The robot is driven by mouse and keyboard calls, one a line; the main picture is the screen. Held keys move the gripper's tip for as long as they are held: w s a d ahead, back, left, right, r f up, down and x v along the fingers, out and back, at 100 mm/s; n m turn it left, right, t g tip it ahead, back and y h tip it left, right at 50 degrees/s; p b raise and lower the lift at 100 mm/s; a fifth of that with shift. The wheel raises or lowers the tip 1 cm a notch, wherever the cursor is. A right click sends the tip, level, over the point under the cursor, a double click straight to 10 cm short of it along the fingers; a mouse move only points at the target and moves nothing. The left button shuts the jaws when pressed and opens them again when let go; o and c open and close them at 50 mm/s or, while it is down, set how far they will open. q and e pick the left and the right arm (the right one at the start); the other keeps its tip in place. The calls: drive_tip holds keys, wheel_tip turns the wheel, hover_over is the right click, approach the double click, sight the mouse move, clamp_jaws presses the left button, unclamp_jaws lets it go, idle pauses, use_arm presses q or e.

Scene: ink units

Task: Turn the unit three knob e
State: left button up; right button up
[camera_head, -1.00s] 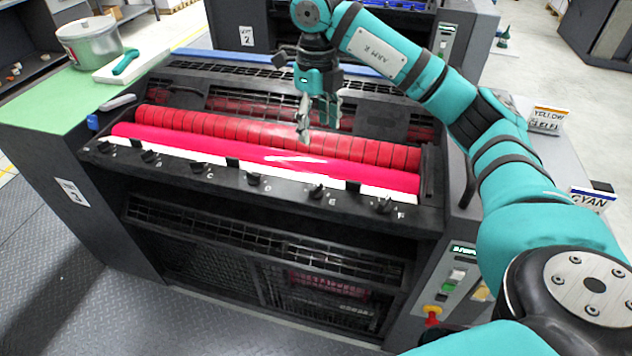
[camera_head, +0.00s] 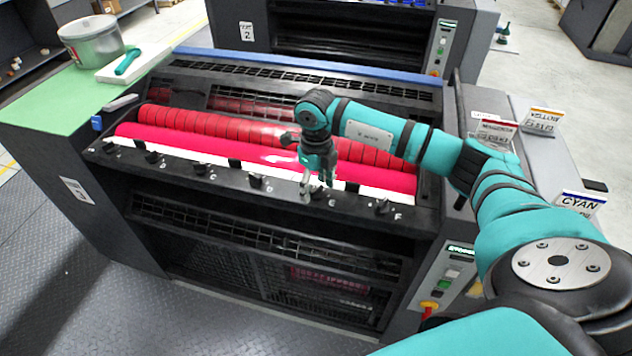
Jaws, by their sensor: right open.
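Unit three (camera_head: 75,190) is the dark press in front of me, with a "3" label on its left side. A row of small black knobs runs along its front ledge below the pink roller (camera_head: 200,147). My right gripper (camera_head: 317,188) points down, open, at the spot of knob E, beside the letter E. Its fingers largely hide knob E, and I cannot tell whether they touch it. Knob D (camera_head: 256,181) is to the left of the gripper and knob F (camera_head: 381,206) to the right; both are clear. My left gripper is not in view.
Unit two (camera_head: 246,33) stands behind. A control panel (camera_head: 447,278) is on the front right of unit three. A green-topped side surface (camera_head: 45,105) holds a grey bucket (camera_head: 92,42) and a white tray. Colour signs such as CYAN (camera_head: 578,203) stand at right, near my arm.

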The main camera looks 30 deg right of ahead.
drive_tip(key=shift+c, duration=0.2)
drive_tip(key=c, duration=1.1)
drive_tip(key=shift+f+n+b, duration=0.2)
drive_tip(key=shift+n+b, duration=0.7)
drive_tip(key=shift+b, duration=0.2)
drive_tip(key=shift+n+b, duration=1.2)
drive_tip(key=shift+b, duration=0.05)
drive_tip(key=n+b, duration=0.2)
drive_tip(key=n, duration=0.1)
drive_tip(key=shift+b, duration=0.35)
drive_tip(key=shift+r+n+b, duration=0.2)
drive_tip(key=shift+n+b, duration=0.55)
drive_tip(key=shift+n, duration=0.55)
